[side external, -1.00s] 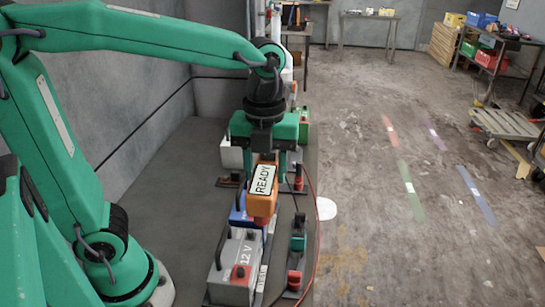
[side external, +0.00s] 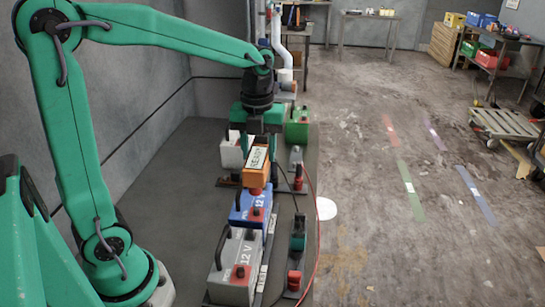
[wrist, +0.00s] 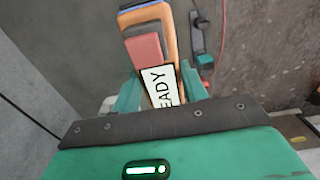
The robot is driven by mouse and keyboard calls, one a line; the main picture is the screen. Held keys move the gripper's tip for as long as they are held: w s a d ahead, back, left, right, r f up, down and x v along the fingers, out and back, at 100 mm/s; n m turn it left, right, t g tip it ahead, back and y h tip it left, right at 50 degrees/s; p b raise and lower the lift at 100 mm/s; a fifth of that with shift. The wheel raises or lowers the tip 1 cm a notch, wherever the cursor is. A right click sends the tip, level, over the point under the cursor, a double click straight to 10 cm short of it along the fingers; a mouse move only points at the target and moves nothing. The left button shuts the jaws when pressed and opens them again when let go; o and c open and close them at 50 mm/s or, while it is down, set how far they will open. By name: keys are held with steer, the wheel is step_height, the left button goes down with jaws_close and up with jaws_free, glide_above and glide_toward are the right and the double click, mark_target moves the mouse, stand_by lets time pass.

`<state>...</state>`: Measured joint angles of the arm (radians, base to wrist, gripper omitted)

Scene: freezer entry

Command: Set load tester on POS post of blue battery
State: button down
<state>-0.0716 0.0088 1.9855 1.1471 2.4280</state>
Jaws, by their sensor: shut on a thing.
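The orange load tester (side external: 256,167) has a white READY label and a red lower end. My gripper (side external: 261,148) is shut on it. In the wrist view the tester (wrist: 158,72) sits between the two green fingers of my gripper (wrist: 161,88). In the side view the tester's red lower end appears just over the far part of the blue battery (side external: 240,212). I cannot tell whether it touches. The blue battery has 12 V lettering and a red cap on its near right. The tester hides part of its far top.
A grey 12 V battery (side external: 233,272) stands nearer the camera. A white battery (side external: 230,153) and a green battery (side external: 298,131) stand farther back. A green-and-black device (side external: 297,243) and a red cable (side external: 315,225) lie along the right.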

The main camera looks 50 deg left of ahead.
steer(key=shift+f, duration=0.1)
stand_by(0.4)
steer(key=shift+f, duration=1.85)
steer(key=shift+f, duration=1.35)
stand_by(1.0)
steer(key=c, duration=0.7)
jaws_free()
steer(key=shift+f, duration=0.1)
steer(key=shift+r, duration=3.95)
